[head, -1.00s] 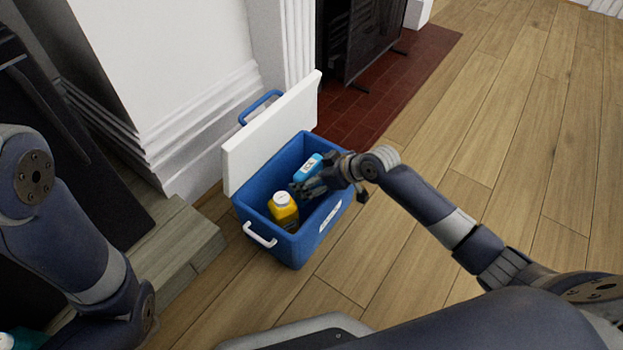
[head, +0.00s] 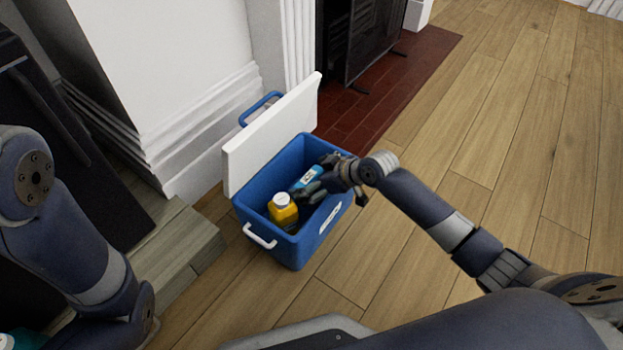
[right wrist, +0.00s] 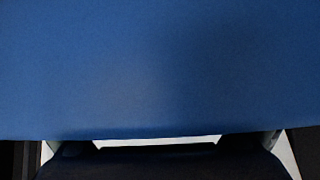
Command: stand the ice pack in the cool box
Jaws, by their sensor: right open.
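The blue cool box (head: 318,238) stands on the wooden floor with its white lid (head: 270,135) open. The light blue ice pack (head: 307,177), with a white label, is inside the box, towards its far end. It looks tilted, and its lower part is hidden. My right gripper (head: 320,188) reaches into the box beside the ice pack with its fingers open. I cannot tell whether they touch the pack. A blue surface fills most of the right wrist view and hides the fingers there. My left arm shows, but its gripper is out of view.
A yellow bottle with a white cap (head: 283,211) stands in the near part of the box. A stone ledge (head: 178,250) and white wall lie to the left. A red tiled hearth (head: 385,95) is behind. The floor at right is clear.

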